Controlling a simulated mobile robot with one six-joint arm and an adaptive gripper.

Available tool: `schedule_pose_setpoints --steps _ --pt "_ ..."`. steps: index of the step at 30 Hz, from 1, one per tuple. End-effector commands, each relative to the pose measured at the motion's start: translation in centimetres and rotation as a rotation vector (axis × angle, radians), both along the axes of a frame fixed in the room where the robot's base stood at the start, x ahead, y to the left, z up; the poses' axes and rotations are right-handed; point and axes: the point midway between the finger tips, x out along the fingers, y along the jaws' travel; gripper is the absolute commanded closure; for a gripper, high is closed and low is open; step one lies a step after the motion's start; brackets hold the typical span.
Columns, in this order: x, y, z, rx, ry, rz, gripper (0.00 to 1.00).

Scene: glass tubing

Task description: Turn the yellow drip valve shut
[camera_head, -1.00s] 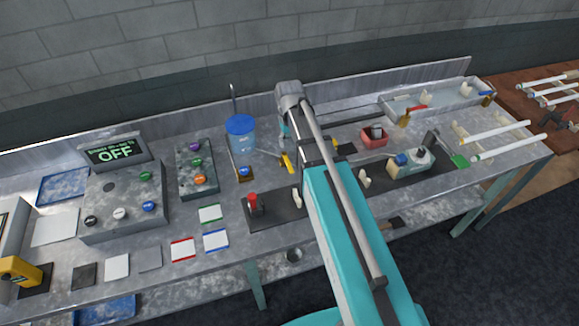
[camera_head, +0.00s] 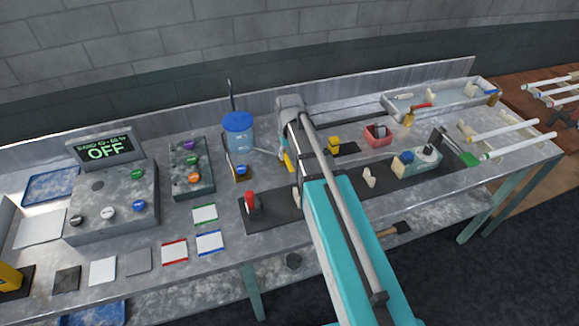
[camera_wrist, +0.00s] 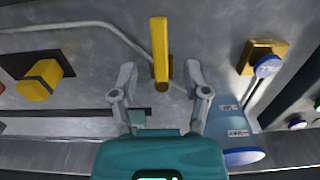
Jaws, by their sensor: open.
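The yellow drip valve (camera_wrist: 160,52) shows in the wrist view as a long, narrow yellow handle standing upright in the picture. Its lower end lies between the two fingers of my gripper (camera_wrist: 159,76), with a gap on each side. My gripper is open and empty. In the head view the valve (camera_head: 287,161) is a small yellow piece right beside my arm, partly hidden by it. My gripper's fingers are hidden behind my arm there. A thin tube runs near the valve from the blue-lidded container (camera_head: 238,134), whose lid (camera_wrist: 243,157) also shows in the wrist view.
A yellow block (camera_wrist: 40,80) on a dark base stands to the left in the wrist view. A yellow bracket with a blue-topped knob (camera_wrist: 267,66) stands to the right. In the head view, a red-handled piece (camera_head: 251,203) stands on a dark mat near the valve.

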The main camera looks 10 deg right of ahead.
Motion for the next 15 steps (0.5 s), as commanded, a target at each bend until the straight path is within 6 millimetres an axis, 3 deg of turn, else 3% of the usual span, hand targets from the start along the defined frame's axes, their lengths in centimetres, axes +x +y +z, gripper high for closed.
schedule_pose_setpoints --steps 6,15 --pt "0.0 0.0 -2.1 0.000 0.000 0.000 0.40" --pt "0.0 0.0 -3.8 0.000 0.000 0.000 0.40"
